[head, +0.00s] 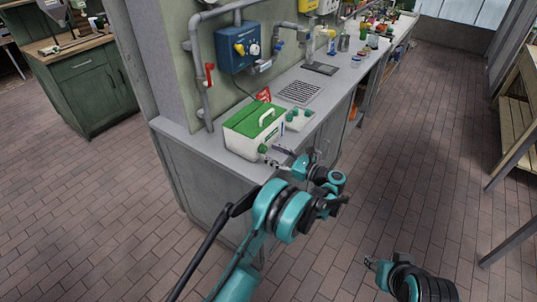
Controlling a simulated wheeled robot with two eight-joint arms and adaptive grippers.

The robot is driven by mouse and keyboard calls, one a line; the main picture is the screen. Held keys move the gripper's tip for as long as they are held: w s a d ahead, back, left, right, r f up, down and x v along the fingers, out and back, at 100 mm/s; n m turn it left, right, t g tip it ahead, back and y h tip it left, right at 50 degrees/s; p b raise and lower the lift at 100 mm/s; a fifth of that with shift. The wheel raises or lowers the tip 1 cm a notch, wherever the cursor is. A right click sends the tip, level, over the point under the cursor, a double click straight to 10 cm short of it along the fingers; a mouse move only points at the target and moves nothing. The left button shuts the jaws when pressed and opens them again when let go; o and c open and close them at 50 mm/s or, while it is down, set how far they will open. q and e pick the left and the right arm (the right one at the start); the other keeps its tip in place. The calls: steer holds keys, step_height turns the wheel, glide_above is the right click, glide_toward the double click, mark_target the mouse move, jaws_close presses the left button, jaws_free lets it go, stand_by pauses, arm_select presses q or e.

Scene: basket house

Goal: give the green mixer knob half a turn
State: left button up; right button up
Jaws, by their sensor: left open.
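A white box with a green lid and white handle (255,129) stands on the near end of the grey counter. A small green knob (262,148) shows low on its right front side. A small white unit (299,118) with teal knobs stands just behind it; which of these is the mixer knob I cannot tell for sure. My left gripper (298,158) is open at the counter's front edge, just right of the green knob, with no clear contact visible. My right gripper (371,264) is low over the floor, small and partly hidden by its arm; its jaws are unclear.
A blue wall box (238,50) with a yellow knob, grey pipes and a red valve handle (209,74) are above the counter (185,133).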

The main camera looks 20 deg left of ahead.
mark_target(263, 149)
arm_select(q)
steer(key=shift+x, duration=1.2)
steer(key=shift+r, duration=0.1)
steer(key=shift+c, duration=0.3)
steer(key=c, duration=1.1)
